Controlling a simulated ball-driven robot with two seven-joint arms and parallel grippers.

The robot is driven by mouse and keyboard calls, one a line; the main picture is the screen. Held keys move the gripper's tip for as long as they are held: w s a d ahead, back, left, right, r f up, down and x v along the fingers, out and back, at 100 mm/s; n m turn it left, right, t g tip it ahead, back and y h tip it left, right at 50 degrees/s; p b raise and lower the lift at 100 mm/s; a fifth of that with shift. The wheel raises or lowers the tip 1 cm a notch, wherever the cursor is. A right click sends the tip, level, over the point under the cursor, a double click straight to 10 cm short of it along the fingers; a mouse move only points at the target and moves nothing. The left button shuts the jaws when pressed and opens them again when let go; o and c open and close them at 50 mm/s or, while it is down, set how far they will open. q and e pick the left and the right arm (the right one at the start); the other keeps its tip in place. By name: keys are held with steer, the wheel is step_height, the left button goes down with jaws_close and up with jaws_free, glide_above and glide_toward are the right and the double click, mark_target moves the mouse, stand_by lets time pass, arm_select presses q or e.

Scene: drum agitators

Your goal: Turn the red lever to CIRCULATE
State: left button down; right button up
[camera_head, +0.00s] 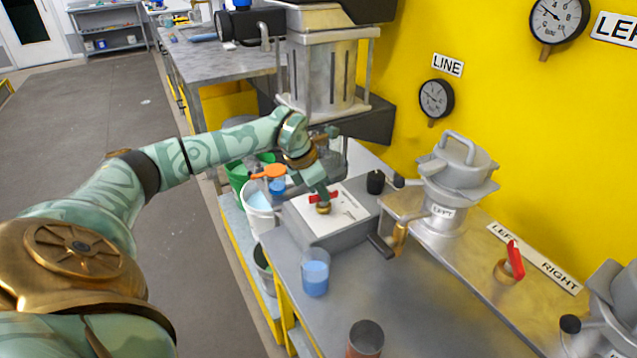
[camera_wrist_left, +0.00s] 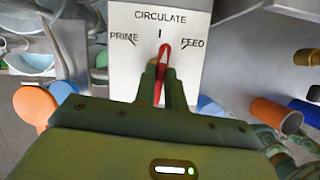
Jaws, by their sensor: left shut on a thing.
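The red lever (camera_wrist_left: 164,60) is on a white plate (camera_wrist_left: 205,62) marked PRIME, CIRCULATE and FEED. In the left wrist view its tip points up near the CIRCULATE tick, leaning very slightly toward FEED. My left gripper (camera_wrist_left: 161,72) is shut on the lever, with one finger on each side. In the head view the plate (camera_head: 347,205) tops a grey box on the bench, and my left gripper (camera_head: 322,190) reaches down to the lever (camera_head: 333,195), hiding part of it and its brass hub. My right gripper is in neither view.
A second red lever (camera_head: 515,260) stands by the LEFT/RIGHT label at right. A cup of blue liquid (camera_head: 315,277) and a metal cup (camera_head: 365,340) stand in front of the box. The LEFT canister (camera_head: 444,212) stands to its right. Buckets (camera_head: 259,217) stand to its left.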

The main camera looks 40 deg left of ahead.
arm_select(q)
steer(key=shift+r+n+p, duration=0.1)
steer(key=shift+n+p, duration=0.35)
steer(key=shift+n, duration=0.25)
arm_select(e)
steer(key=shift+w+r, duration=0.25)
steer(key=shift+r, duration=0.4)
arm_select(q)
steer(key=shift+y, duration=0.3)
steer(key=c, duration=1.5)
jaws_free()
steer(key=shift+o, duration=0.2)
